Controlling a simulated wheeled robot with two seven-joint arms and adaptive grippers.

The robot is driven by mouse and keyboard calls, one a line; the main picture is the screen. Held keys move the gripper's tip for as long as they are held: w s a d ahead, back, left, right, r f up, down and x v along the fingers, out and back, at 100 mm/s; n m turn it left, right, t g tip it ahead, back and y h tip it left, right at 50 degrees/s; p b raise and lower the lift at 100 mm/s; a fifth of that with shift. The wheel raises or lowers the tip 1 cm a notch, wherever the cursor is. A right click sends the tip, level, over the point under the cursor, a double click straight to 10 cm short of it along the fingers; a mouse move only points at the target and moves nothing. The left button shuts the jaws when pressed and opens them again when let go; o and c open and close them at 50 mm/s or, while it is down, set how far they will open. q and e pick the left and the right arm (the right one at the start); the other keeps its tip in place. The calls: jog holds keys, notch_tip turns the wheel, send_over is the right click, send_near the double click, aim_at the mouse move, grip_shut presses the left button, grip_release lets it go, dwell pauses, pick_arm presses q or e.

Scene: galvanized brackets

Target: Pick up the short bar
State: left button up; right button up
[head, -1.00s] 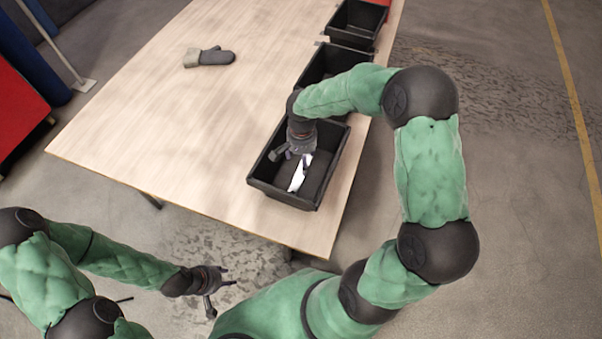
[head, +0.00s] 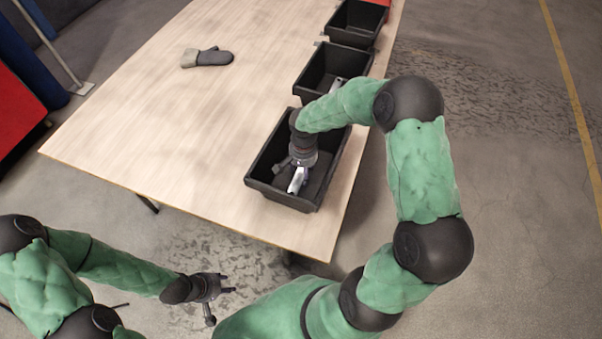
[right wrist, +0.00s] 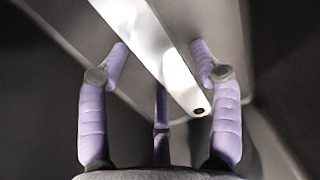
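A pale, shiny metal bar (head: 298,180) lies in the nearest black bin (head: 283,199) on the table. In the right wrist view the bar (right wrist: 168,62) runs diagonally, with a small dark hole near its end. My right gripper (head: 300,172) is down inside this bin over the bar. In the right wrist view its purple fingers (right wrist: 161,52) are spread on both sides of the bar, with a gap at the left finger. Part of the bar is hidden by the gripper in the head view. My left gripper (head: 232,284) is empty, with fingers apart, off the table's front edge.
A middle bin (head: 313,92) holds a pale metal piece (head: 338,84). A far bin (head: 352,38) stands behind it along the table's right edge. A grey glove (head: 208,58) lies at the back left. The middle of the wooden table (head: 180,130) is clear.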

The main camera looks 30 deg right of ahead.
jog(key=c, duration=0.9)
